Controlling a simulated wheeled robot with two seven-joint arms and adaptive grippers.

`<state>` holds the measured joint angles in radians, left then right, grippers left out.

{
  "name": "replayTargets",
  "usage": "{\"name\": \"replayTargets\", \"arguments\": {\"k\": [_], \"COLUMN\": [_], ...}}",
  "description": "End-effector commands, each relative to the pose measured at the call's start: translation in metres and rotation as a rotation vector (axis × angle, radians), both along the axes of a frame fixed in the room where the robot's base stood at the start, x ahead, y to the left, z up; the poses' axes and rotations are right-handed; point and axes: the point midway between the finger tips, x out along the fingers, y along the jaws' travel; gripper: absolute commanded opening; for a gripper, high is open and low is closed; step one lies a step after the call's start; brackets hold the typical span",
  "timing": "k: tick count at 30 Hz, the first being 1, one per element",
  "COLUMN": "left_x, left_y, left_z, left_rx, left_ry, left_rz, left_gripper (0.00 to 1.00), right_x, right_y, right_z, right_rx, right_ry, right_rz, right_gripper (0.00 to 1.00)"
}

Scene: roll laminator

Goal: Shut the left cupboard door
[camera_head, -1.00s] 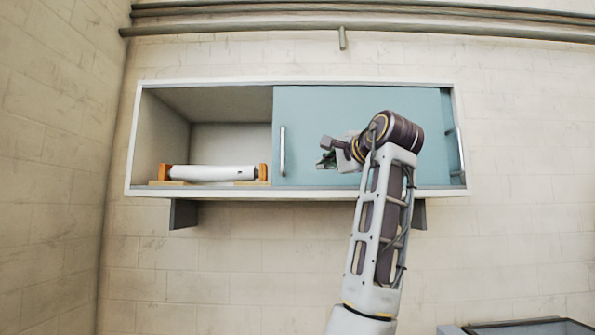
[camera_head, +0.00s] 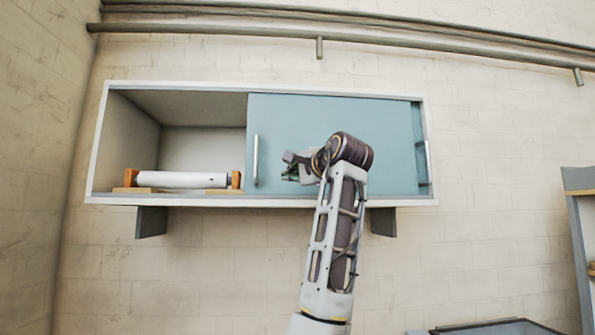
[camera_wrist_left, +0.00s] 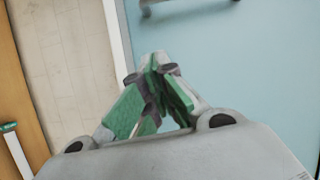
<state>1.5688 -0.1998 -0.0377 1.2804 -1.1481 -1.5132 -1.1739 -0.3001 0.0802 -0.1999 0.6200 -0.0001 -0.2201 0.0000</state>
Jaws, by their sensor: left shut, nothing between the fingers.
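The wall cupboard (camera_head: 97,150) has pale blue sliding doors. The left door (camera_head: 300,115) stands slid to the right, so the cupboard's left half is open. Its upright bar handle (camera_head: 255,160) is near the door's left edge; a handle also shows at the top of the left wrist view (camera_wrist_left: 148,8). My left gripper (camera_head: 287,172) is in front of this door, a little right of the handle and apart from it. In the left wrist view its fingers (camera_wrist_left: 158,65) are shut and empty, with the door face (camera_wrist_left: 240,70) beyond. My right gripper is not in view.
A white roller (camera_head: 185,180) on wooden supports lies inside the open left half. The right door (camera_head: 423,160) shows as a strip at the far right, behind the left door. Pipes (camera_head: 320,27) run above. A shelf unit (camera_head: 580,180) stands at the right edge.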

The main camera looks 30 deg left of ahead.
Motion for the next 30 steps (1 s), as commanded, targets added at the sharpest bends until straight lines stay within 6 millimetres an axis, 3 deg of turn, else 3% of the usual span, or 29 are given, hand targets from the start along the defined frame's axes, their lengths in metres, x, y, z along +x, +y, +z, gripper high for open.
{"name": "replayTargets", "arguments": {"k": [14, 30], "left_x": [0.033, 0.01], "left_y": [0.047, 0.073], "left_z": [0.0, -0.006], "left_rx": [-0.001, -0.001], "left_ry": [0.001, 0.001], "left_rz": [0.002, 0.0], "left_gripper": [0.0, 0.0], "right_x": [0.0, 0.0], "right_y": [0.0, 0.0], "right_z": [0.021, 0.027], "right_rx": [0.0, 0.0], "right_ry": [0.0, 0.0], "right_rz": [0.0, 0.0], "right_gripper": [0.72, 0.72]}}
